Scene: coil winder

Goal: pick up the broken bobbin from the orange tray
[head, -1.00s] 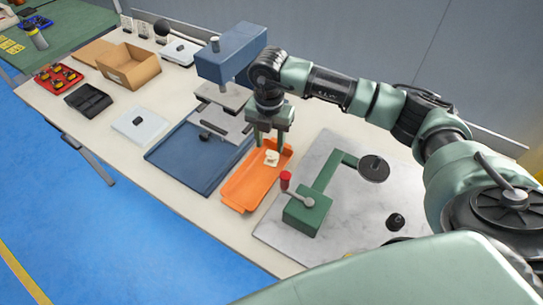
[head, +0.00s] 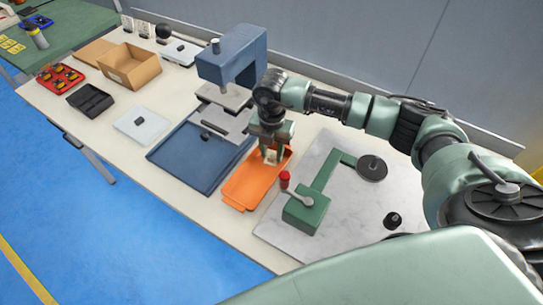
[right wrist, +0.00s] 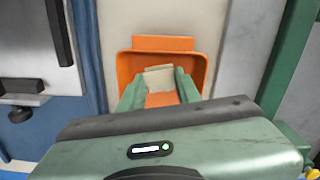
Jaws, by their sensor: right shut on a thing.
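The orange tray (head: 242,192) lies on the table between the blue tray and the green winder; it also shows in the right wrist view (right wrist: 163,44). The broken bobbin (right wrist: 159,78) is a small cream piece over the tray's far part. My right gripper (head: 271,158) points down into that part of the tray. Its two green fingers (right wrist: 160,92) are shut on the bobbin, one on each side. In the head view the fingers hide most of the bobbin (head: 270,157). Whether it touches the tray floor I cannot tell. My left gripper is not in view.
The blue press (head: 228,52) stands just behind and left of the right gripper, with the blue tray (head: 190,165) in front of it. The green winder (head: 308,208) with its red-knobbed crank stands close on the right, on a marbled plate (head: 350,215).

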